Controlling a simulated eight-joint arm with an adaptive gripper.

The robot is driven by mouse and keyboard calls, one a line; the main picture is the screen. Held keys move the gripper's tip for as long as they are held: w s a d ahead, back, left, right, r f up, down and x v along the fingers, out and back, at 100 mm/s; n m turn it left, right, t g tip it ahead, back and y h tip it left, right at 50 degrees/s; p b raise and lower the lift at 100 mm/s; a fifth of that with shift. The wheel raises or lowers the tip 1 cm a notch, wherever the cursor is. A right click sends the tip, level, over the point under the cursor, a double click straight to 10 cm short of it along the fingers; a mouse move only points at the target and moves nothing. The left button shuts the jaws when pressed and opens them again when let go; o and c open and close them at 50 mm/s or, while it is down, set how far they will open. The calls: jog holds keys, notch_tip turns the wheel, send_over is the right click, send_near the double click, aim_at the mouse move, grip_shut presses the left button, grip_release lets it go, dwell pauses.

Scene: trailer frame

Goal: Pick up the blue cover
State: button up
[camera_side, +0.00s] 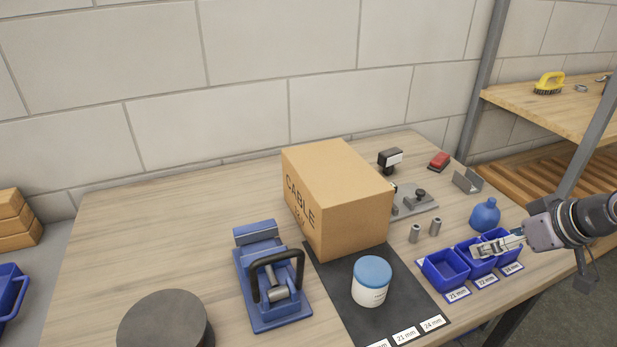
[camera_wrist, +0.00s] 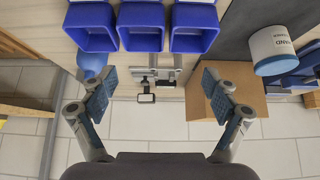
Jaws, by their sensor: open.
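The blue cover (camera_side: 373,268) sits on top of a white jar (camera_side: 369,294), which stands upright on a dark mat (camera_side: 330,285). In the wrist view the blue cover (camera_wrist: 277,66) and the white jar (camera_wrist: 268,43) show at the upper right, outside the span of my fingers. My gripper (camera_side: 497,246) is at the right, over the blue bins and well apart from the cover. In the wrist view its two fingers (camera_wrist: 160,85) are spread wide with nothing held between them.
A tall cardboard box (camera_side: 345,200) stands just behind the jar. A blue clamp device (camera_side: 270,280) stands left of the mat. Blue bins (camera_side: 446,268) line the right edge, with a blue bottle (camera_side: 485,214) and two small metal cylinders (camera_side: 415,233) nearby. The table's left part is mostly clear.

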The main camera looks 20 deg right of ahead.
jog(key=n+g+h, duration=0.5)
jog(key=n+g, duration=0.2)
jog(key=n, duration=1.3)
send_near(487, 207)
jog(key=x, duration=0.3)
jog(key=shift+y, duration=0.3)
jog(key=shift+x, duration=4.9)
jog(key=shift+d+r, duration=0.1)
jog(key=shift+d, duration=0.1)
jog(key=c, duration=1.1)
